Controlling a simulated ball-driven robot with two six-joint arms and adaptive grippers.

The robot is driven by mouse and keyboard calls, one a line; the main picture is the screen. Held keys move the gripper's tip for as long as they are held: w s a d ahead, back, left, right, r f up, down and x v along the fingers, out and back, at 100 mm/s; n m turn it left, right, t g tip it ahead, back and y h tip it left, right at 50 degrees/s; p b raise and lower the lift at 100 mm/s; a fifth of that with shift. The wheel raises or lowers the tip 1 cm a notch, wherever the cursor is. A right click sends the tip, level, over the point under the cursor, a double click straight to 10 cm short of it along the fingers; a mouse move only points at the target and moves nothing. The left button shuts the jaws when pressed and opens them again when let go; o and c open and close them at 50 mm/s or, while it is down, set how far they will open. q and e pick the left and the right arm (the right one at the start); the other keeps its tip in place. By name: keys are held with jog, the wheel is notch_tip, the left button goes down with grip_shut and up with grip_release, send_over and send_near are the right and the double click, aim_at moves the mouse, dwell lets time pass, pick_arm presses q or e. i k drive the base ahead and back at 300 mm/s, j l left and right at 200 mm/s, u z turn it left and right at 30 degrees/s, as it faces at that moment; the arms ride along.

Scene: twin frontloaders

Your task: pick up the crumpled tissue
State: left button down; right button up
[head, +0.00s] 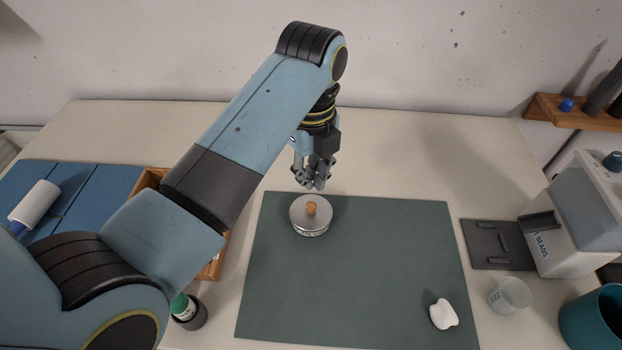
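The crumpled tissue (444,314), a small white lump, lies on the green mat (350,280) near its lower right corner. My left gripper (315,184) points down over the mat's back edge, just behind a round metal lid with a wooden knob (311,216). It is well away from the tissue, up and to the left of it. Its fingers are small and overlap in this view, so I cannot tell whether they are open or shut. No object shows in them. My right gripper is not in view.
Right of the tissue stand a clear measuring cup (509,295), a teal bin (594,320) and a bead dispenser (572,222) with a dark tray (497,245). A green-capped bottle (183,307) stands at lower left. The middle of the mat is clear.

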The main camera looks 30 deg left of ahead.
aim_at(442, 315)
jog(key=k+l, duration=0.65)
jog(key=k, duration=0.25)
